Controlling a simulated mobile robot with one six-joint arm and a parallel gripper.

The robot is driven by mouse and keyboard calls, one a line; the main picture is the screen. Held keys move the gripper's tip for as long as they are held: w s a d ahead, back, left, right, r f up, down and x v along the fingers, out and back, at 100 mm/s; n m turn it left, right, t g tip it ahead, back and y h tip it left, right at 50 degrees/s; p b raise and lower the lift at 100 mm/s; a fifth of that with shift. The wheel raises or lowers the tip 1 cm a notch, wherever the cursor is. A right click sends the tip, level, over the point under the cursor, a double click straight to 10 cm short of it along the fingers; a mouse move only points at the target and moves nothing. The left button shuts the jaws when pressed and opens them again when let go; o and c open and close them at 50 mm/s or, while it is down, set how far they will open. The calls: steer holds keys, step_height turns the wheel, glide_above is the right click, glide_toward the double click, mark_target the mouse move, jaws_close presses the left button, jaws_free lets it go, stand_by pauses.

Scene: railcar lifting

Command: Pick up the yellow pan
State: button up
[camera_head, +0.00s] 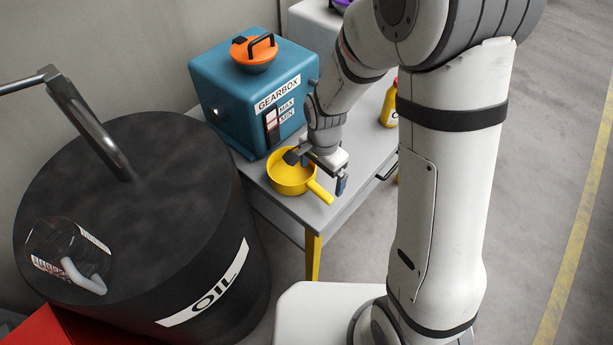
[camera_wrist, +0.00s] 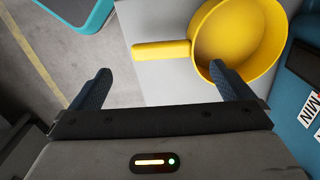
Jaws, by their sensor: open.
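The yellow pan (camera_head: 290,172) sits on the grey table in front of the teal gearbox, its handle pointing to the lower right in the head view. In the wrist view the pan (camera_wrist: 240,40) is at the upper right, with its handle pointing left. My gripper (camera_head: 318,170) is above the pan in the head view, open and empty. In the wrist view my gripper (camera_wrist: 160,85) has its fingers apart. The handle shows beyond and between the fingertips, and the right fingertip overlaps the pan's near rim. Contact cannot be told.
The teal gearbox (camera_head: 225,85) with an orange lid stands behind the pan on the grey table (camera_head: 335,200). A yellow bottle (camera_head: 389,104) stands farther right. A large black oil drum (camera_head: 150,210) with a clear jug (camera_head: 62,250) on top is at left. Open floor lies right.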

mark_target(320, 190)
step_height(320, 190, down, 7)
steer(key=shift+w+r, duration=0.1)
steer(key=shift+w, duration=0.05)
stand_by(0.4)
steer(key=c, duration=1.1)
